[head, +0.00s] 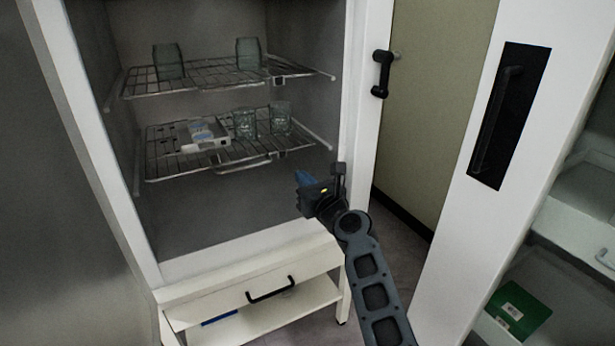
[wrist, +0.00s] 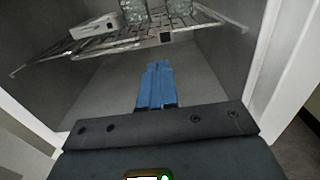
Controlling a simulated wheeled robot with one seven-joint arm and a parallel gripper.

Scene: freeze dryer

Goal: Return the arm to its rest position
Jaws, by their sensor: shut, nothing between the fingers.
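My gripper (head: 302,179) is in front of the open freeze dryer cabinet (head: 240,249), at the right side of its opening and below the lower rack. In the wrist view its blue fingers (wrist: 157,84) are closed together with nothing between them. They point into the cabinet, over its bare grey floor. My arm reaches up from the bottom right of the head view. The lower wire rack (head: 163,169) is pulled partly forward and lies above the fingers in the wrist view (wrist: 107,52).
A white box (head: 204,134) and two glass jars (head: 245,122) stand on the lower rack. Two more jars stand on the upper rack (head: 200,84). The cabinet's right frame with a black latch (head: 381,73) is close to my gripper. A white door (head: 520,130) stands to the right.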

